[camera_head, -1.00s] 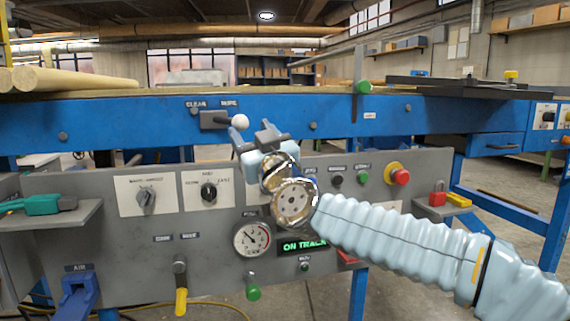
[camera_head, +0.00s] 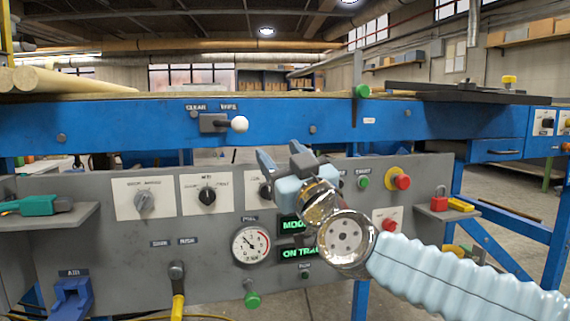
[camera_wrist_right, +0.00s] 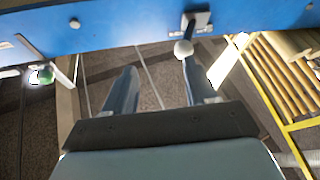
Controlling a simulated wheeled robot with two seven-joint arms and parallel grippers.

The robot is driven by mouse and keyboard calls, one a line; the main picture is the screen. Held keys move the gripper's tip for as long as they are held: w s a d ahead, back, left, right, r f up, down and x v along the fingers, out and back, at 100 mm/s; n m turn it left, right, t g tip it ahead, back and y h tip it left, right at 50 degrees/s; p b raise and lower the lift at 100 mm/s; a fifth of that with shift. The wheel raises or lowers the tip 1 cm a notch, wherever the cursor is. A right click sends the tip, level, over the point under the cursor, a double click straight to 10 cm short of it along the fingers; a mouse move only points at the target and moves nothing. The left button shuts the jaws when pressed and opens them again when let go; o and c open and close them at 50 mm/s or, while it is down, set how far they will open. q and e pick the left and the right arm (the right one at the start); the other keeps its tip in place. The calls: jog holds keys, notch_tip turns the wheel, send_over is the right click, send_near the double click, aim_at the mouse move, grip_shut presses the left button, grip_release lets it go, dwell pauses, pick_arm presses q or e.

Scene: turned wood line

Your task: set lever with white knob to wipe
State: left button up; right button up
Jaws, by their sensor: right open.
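The lever with the white knob (camera_head: 238,124) is on the blue beam under the CLEAR and WIPE labels. Its arm points right, with the knob below and slightly right of the WIPE label. My right gripper (camera_head: 280,153) is open and empty, below and to the right of the knob, apart from it. In the right wrist view, the white knob (camera_wrist_right: 183,48) shows just beyond the tip of the right-hand finger, and the lever's grey plate (camera_wrist_right: 203,22) lies above it. The gap between the fingers (camera_wrist_right: 158,85) is empty. My left gripper is not in view.
A grey control panel (camera_head: 100,240) with dials, a gauge (camera_head: 251,245) and buttons stands below the beam, partly behind my right arm. A green knob (camera_head: 362,91) hangs on a vertical bar to the right. The beam around the lever is clear.

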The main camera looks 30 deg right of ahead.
jog(key=shift+s+d+f, duration=0.1)
jog(key=shift+s, duration=0.25)
dwell(0.3)
jog(key=d+v, duration=0.1)
jog(key=v, duration=1.2)
jog(key=shift+s+a+f, duration=0.2)
jog(key=shift+s+a, duration=0.15)
jog(key=shift+a, duration=0.15)
jog(key=shift+s, duration=0.1)
